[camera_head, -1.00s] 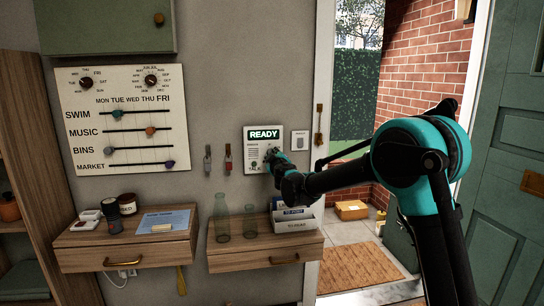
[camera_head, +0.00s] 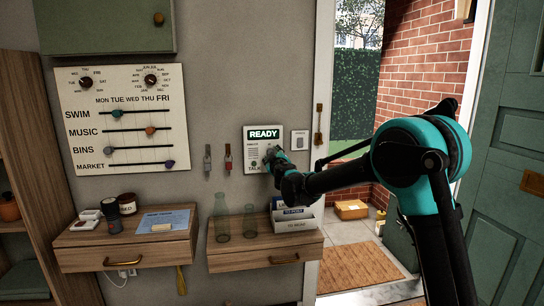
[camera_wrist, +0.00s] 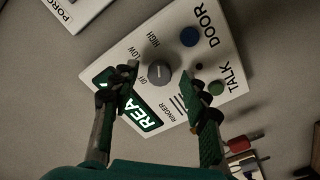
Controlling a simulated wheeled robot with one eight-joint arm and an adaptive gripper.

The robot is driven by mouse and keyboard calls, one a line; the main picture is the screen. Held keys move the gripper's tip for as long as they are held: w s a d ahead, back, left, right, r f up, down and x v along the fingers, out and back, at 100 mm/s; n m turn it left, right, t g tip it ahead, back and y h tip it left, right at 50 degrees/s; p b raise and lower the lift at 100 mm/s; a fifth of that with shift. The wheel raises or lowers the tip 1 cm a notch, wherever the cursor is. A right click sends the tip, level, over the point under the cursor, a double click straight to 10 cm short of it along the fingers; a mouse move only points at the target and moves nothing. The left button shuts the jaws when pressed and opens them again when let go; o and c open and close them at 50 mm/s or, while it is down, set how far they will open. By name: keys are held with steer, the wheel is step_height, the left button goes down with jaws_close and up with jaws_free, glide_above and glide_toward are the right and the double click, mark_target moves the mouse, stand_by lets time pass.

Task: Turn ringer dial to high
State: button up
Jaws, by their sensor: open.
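The white intercom panel with its lit READY sign (camera_head: 263,134) is on the wall in the head view. In the wrist view the panel (camera_wrist: 222,60) appears turned, with the grey round ringer dial (camera_wrist: 160,75) near its middle. The labels OFF, LOW and HIGH sit around the dial. A light mark shows on the dial, but I cannot tell surely which label it points to. My gripper (camera_wrist: 167,79) is open, its fingers on either side of the dial; I cannot tell if they touch it. In the head view my gripper (camera_head: 271,158) covers the panel's lower right.
A blue button (camera_wrist: 189,36) and a green button (camera_wrist: 216,88) are close to the dial, the green one beside a finger. Two key-like tags (camera_head: 228,159) hang left of the panel. Glass bottles (camera_head: 221,222) and a letter tray (camera_head: 297,224) stand on the shelf below.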

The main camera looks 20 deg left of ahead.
steer(key=v, duration=1.2)
